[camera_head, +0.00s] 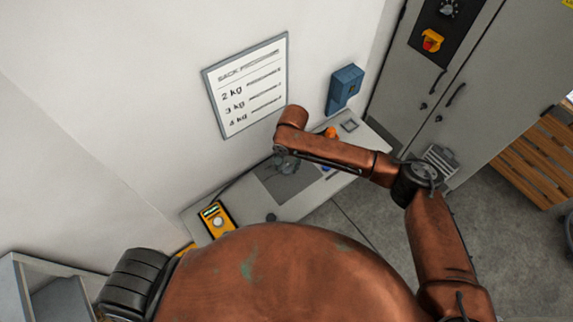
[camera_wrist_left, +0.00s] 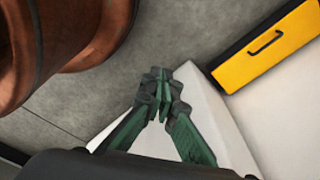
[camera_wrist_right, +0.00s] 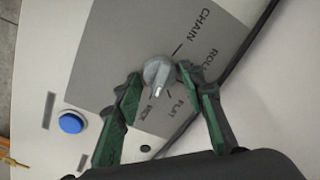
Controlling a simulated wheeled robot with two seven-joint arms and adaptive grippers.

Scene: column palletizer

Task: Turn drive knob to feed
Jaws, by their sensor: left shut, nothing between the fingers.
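A grey knob (camera_wrist_right: 157,73) with a white pointer mark sits on a grey panel plate (camera_wrist_right: 110,60) in the right wrist view. No "feed" label is readable. My right gripper (camera_wrist_right: 160,77) has its green fingers on both sides of the knob, with a small gap at the left finger. In the head view, the right gripper (camera_head: 287,163) is over the bench plate. My left gripper (camera_wrist_left: 163,95) is shut and empty, beside a white surface.
A blue button (camera_wrist_right: 71,123) is left of the plate. The bench (camera_head: 345,150) carries a yellow meter (camera_head: 216,220). A blue box (camera_head: 345,88) and a sack sign (camera_head: 246,85) are on the wall. A grey cabinet (camera_head: 490,60) with a red switch (camera_head: 432,41) stands right.

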